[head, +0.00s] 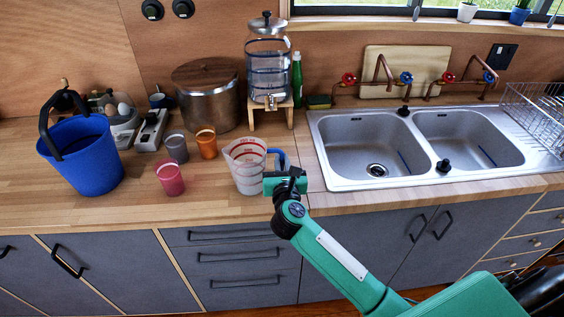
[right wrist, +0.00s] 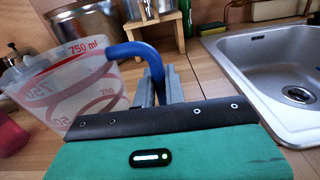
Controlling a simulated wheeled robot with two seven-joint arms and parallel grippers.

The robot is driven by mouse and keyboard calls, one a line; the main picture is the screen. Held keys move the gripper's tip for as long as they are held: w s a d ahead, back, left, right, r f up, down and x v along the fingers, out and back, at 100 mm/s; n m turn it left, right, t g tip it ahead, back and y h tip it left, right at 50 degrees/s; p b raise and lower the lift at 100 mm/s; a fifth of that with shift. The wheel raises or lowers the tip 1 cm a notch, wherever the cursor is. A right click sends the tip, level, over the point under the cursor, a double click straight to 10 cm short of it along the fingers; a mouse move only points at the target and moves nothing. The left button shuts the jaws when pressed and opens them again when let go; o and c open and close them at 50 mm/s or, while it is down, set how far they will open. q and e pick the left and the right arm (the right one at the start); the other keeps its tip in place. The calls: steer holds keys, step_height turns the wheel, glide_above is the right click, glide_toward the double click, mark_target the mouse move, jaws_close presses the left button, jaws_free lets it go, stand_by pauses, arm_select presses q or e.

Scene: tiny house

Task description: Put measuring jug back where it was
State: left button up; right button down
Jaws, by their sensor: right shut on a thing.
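The measuring jug (head: 246,168) is clear with red markings and a blue handle. It is upright at the counter's front, left of the sink; I cannot tell whether its base touches the wood. My right gripper (head: 285,178) is at the jug's right side, shut on the blue handle. In the right wrist view the jug (right wrist: 75,85) is at the left, and its handle (right wrist: 140,50) runs down between the fingers (right wrist: 158,88). My left gripper is not in view.
A pink cup (head: 170,178), a grey cup (head: 176,148) and an orange cup (head: 206,144) stand left of the jug. A blue bucket (head: 90,155) is further left. Behind are a large pot (head: 207,95) and a water dispenser (head: 268,65). The double sink (head: 360,150) is right.

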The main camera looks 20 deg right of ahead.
steer(key=shift+f, duration=0.25)
steer(key=c, duration=1.5)
jaws_free()
steer(key=shift+r, duration=0.1)
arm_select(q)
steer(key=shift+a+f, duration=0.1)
arm_select(e)
steer(key=shift+r, duration=0.1)
arm_select(q)
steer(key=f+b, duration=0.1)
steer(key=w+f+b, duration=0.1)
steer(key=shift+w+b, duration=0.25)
steer(key=shift+b, duration=0.1)
arm_select(e)
steer(key=v, duration=1.2)
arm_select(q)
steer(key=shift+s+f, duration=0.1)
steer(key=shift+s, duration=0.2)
arm_select(e)
steer(key=shift+r, duration=0.15)
